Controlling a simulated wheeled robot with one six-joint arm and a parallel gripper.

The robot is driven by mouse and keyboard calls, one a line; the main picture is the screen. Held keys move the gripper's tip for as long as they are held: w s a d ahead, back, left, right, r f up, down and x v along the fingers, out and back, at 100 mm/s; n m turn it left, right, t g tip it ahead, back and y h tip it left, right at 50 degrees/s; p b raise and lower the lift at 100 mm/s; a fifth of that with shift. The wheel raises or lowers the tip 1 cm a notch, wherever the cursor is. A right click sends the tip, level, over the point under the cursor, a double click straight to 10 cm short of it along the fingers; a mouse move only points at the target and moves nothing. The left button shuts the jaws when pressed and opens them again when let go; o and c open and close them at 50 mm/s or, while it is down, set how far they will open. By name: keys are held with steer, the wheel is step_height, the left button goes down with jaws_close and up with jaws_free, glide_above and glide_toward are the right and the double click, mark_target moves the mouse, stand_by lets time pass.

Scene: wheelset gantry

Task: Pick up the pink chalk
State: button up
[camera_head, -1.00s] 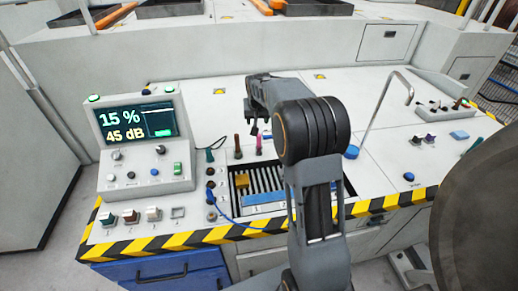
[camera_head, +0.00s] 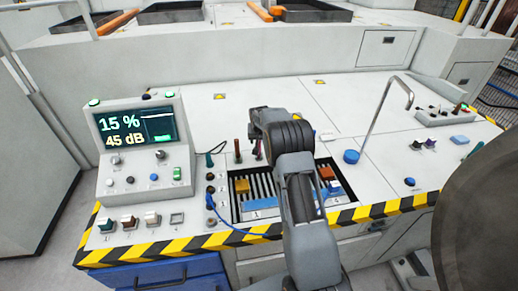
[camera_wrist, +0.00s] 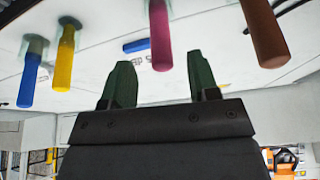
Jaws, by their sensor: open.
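The pink chalk (camera_wrist: 160,34) stands upright in a holder on the white desk top; its end points toward my gripper in the wrist view. My gripper (camera_wrist: 160,72) is open and empty, its two green fingertips apart, with the pink chalk lined up between them but a little beyond. In the head view only a sliver of the pink chalk (camera_head: 258,148) shows beside my arm, which hides my fingers. A brown chalk (camera_wrist: 265,35) stands on one side of the pink one; a yellow chalk (camera_wrist: 64,60) and a blue chalk (camera_wrist: 29,80) stand on the other.
A control box with a screen (camera_head: 136,127) stands to the left. A slotted tray (camera_head: 242,198) with coloured blocks lies in front of the chalks. A bent grey rod (camera_head: 380,115) rises at the right near a blue knob (camera_head: 351,157). The desk top behind is mostly clear.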

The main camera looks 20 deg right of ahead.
mark_target(259, 144)
steer(key=shift+p+x, duration=0.75)
steer(key=shift+x, duration=1.95)
steer(key=shift+w+r, duration=0.1)
steer(key=shift+w, duration=0.05)
steer(key=shift+c, duration=0.2)
steer(key=c, duration=0.9)
